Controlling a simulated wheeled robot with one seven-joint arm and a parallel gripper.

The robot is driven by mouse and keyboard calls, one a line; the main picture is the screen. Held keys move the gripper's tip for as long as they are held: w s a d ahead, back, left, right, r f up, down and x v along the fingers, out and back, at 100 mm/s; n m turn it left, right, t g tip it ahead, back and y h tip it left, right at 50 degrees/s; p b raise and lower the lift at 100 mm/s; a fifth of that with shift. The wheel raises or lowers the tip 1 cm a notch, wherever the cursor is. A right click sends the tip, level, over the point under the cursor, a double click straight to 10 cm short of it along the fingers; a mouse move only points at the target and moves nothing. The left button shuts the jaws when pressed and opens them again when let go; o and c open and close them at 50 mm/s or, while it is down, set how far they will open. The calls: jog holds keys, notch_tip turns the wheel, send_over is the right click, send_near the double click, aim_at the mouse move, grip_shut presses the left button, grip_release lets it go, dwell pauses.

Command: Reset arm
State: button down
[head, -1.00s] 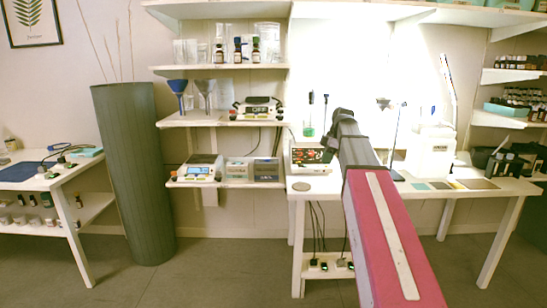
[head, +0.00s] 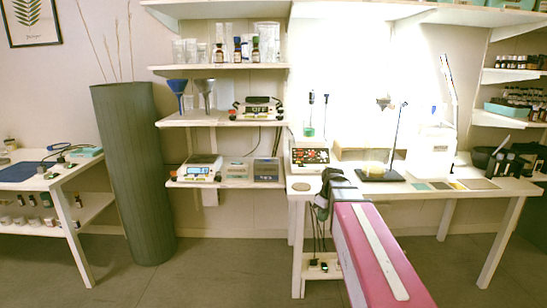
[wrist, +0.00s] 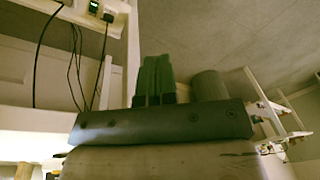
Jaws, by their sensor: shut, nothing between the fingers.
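My arm reaches in from the lower right of the head view, its pink and white link ending at a dark wrist by the front left edge of the white table (head: 440,193). My gripper (head: 321,206) points downward there, just in front of the table edge, and is small and dark in that view. In the wrist view my gripper (wrist: 153,78) shows two dark green fingers side by side, touching. It is shut and holds nothing.
A tall dark green cylinder (head: 133,175) stands on the floor left of the wall shelves (head: 225,123). Open floor (head: 220,270) lies in front.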

jog(key=s+f+m+h, duration=0.1)
jog(key=s+f+m, duration=0.7)
jog(key=s+f, duration=0.5)
jog(key=shift+s+a+f+h, duration=0.2)
jog(key=shift+a+f+h, duration=0.15)
jog(key=shift+f, duration=0.6)
